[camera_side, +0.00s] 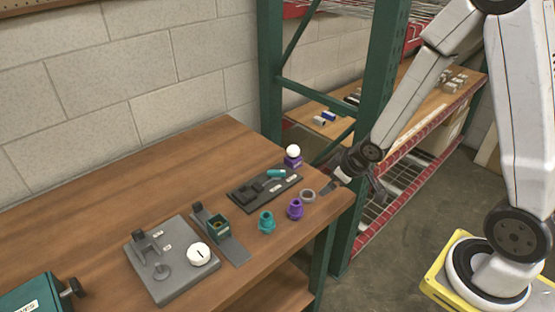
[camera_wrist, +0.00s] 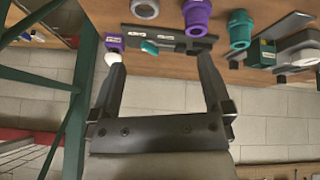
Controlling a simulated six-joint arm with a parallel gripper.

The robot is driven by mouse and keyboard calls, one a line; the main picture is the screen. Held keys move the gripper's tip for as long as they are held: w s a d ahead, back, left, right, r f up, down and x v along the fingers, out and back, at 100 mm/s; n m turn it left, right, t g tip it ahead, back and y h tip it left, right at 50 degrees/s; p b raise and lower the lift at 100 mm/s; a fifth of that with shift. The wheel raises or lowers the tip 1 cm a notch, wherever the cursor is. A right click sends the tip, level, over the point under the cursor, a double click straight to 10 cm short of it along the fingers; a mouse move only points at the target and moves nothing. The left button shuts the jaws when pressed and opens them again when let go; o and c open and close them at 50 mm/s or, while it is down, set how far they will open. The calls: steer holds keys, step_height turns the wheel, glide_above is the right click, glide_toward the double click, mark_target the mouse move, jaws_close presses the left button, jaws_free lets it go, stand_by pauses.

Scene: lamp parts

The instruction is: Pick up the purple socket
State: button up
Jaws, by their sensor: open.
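The purple socket (camera_side: 295,209) stands upright near the front edge of the wooden table, between a teal socket (camera_side: 266,222) and a grey ring (camera_side: 308,196). In the wrist view the purple socket (camera_wrist: 197,18) is at the top, beyond the tip of the right finger. My gripper (camera_side: 346,186) is at the table's right corner, to the right of the sockets and apart from the purple one. In the wrist view my gripper (camera_wrist: 160,58) has its fingers spread wide with nothing held between them.
A dark tray (camera_side: 245,198) with a teal piece lies behind the sockets. A white bulb on a purple base (camera_side: 292,154) stands behind it. A grey fixture plate (camera_side: 170,285) and a grey-and-teal holder (camera_side: 218,227) are to the left. A green rack post (camera_side: 370,120) rises beside the table's right end.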

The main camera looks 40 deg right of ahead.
mark_target(301, 211)
steer(key=f+n+t+y, duration=0.1)
steer(key=f+y, duration=0.1)
steer(key=f, duration=0.1)
steer(key=w+f+n+t+y, duration=0.1)
steer(key=f+t+y, duration=0.1)
steer(key=f, duration=0.1)
steer(key=w+a+f+n+t+y, duration=0.1)
steer(key=f+y, duration=0.1)
steer(key=f, duration=0.1)
steer(key=shift+f+n, duration=0.2)
steer(key=shift+n, duration=0.2)
steer(key=shift+s+a+f+t+y, duration=0.2)
steer(key=shift+s+t+y, duration=0.15)
steer(key=shift+y, duration=0.15)
steer(key=shift+s+a+f+t+y, duration=0.15)
steer(key=shift+s+t+y, duration=0.2)
steer(key=shift+y, duration=0.15)
steer(key=shift+w, duration=0.1)
steer(key=shift+x, duration=1.25)
steer(key=shift+w, duration=0.1)
steer(key=shift+x, duration=2.6)
steer(key=shift+f, duration=0.15)
